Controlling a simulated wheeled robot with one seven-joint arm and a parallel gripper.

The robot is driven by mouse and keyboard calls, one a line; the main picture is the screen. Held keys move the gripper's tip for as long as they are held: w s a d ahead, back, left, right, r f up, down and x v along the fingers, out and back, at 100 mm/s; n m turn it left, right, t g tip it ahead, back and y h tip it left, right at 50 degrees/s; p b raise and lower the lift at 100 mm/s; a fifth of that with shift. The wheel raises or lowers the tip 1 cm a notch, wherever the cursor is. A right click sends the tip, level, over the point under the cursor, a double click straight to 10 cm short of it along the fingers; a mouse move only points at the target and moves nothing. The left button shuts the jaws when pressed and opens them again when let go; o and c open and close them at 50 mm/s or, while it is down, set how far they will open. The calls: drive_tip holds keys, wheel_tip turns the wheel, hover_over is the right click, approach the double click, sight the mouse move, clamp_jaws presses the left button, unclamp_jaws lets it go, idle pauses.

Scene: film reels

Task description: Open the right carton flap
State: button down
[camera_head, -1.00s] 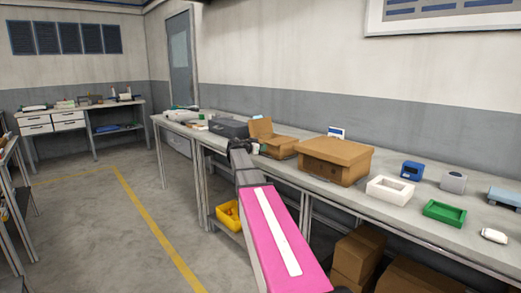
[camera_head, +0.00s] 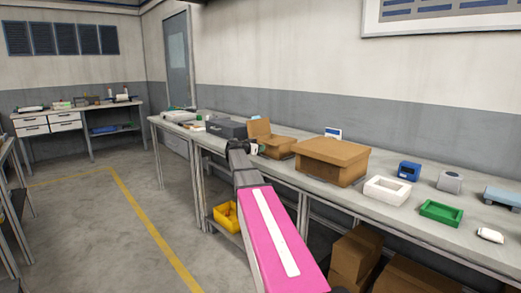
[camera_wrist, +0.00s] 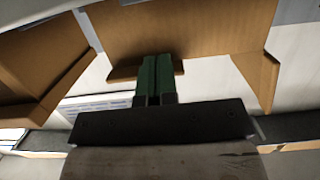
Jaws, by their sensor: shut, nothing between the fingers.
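A brown carton (camera_head: 278,146) stands on the long bench with a tall flap (camera_head: 259,128) raised at its left. My gripper (camera_head: 242,147) is at its near left side, small and dark in the head view. In the wrist view my green fingers (camera_wrist: 156,77) are shut together with nothing between them. Their tips overlap a cardboard edge there; I cannot tell whether they touch it. Cardboard panels (camera_wrist: 190,25) spread around the fingers, one slanting at the left (camera_wrist: 40,75) and one at the right (camera_wrist: 262,82). I cannot tell which panel is the right flap.
A larger closed carton (camera_head: 330,160) stands to the right on the bench (camera_head: 300,183). Beyond it are a white tray (camera_head: 387,190), a green tray (camera_head: 441,212) and a blue device (camera_head: 408,171). A dark grey box (camera_head: 226,129) stands to the left. The floor at left is clear.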

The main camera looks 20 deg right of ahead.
sight(268, 142)
drive_tip(key=shift+r, duration=0.1)
drive_tip(key=shift+s+d+r, duration=0.1)
drive_tip(key=shift+s+r, duration=0.05)
drive_tip(key=shift+r, duration=0.6)
drive_tip(key=shift+s+r, duration=0.15)
drive_tip(key=shift+r, duration=0.6)
drive_tip(key=a, duration=1)
drive_tip(key=shift+s+a, duration=0.2)
drive_tip(key=shift+s, duration=0.1)
drive_tip(key=s+a+f+n+g+y, duration=0.1)
drive_tip(key=s+a+f+n+y, duration=0.3)
drive_tip(key=s+f, duration=0.6)
drive_tip(key=s+a+f+n+g+y, duration=0.2)
drive_tip(key=s+a+f+n+y, duration=0.3)
drive_tip(key=f, duration=1)
drive_tip(key=s+a+f+n+y, duration=0.1)
drive_tip(key=s+a+f+y, duration=0.1)
drive_tip(key=s, duration=0.4)
drive_tip(key=s+a+f+n+g+y, duration=0.1)
drive_tip(key=s+a+f+n+y, duration=0.1)
drive_tip(key=s+a+f, duration=0.2)
drive_tip(key=s+a+f+n+g+y, duration=0.1)
drive_tip(key=s+a+f+n, duration=0.1)
drive_tip(key=s+f, duration=0.4)
drive_tip(key=s+a, duration=0.1)
drive_tip(key=s, duration=0.2)
drive_tip(key=shift+s+a+f+y, duration=0.15)
drive_tip(key=shift+s+f+y, duration=0.15)
drive_tip(key=shift+f+y, duration=0.1)
